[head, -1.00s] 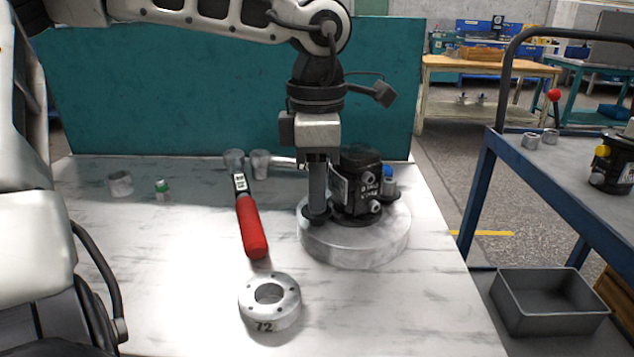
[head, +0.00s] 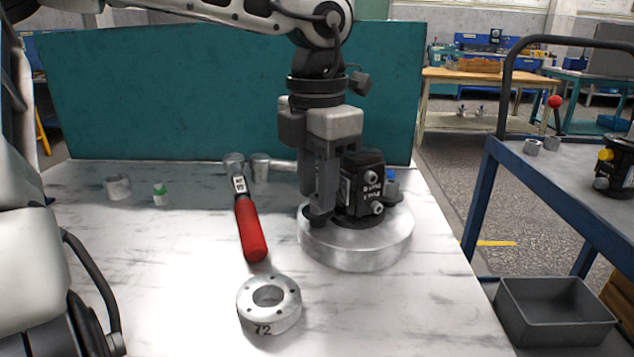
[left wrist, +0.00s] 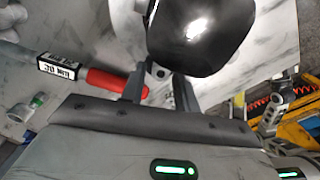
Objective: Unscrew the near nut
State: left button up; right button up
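The black hydraulic motor (head: 362,186) stands upright on a round grey base (head: 362,250). In the left wrist view its glossy black body (left wrist: 200,35) fills the upper middle. My left gripper (head: 321,218) points straight down at the motor's left side, with its tips low by the flange. In the left wrist view its two fingers (left wrist: 161,80) stand apart, either side of a small grey spot with a dark dot, perhaps the near nut or its stud. The nut is hidden in the head view. My right gripper is not in view.
A red-handled torque wrench (head: 251,228) lies left of the base. A silver ring marked 72 (head: 269,306) is in front. A blue cart with a grey bin (head: 553,311) is at right.

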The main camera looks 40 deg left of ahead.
pick_arm(q)
jog(key=shift+f, duration=0.15)
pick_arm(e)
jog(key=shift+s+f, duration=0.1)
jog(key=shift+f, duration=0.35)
pick_arm(q)
jog(key=shift+w+d+m+p, duration=0.1)
jog(key=shift+m+p, duration=0.35)
jog(key=shift+m, duration=0.35)
jog(key=shift+m+p, duration=0.4)
jog(key=shift+m, duration=0.6)
jog(key=m, duration=0.3)
jog(key=shift+p, duration=0.3)
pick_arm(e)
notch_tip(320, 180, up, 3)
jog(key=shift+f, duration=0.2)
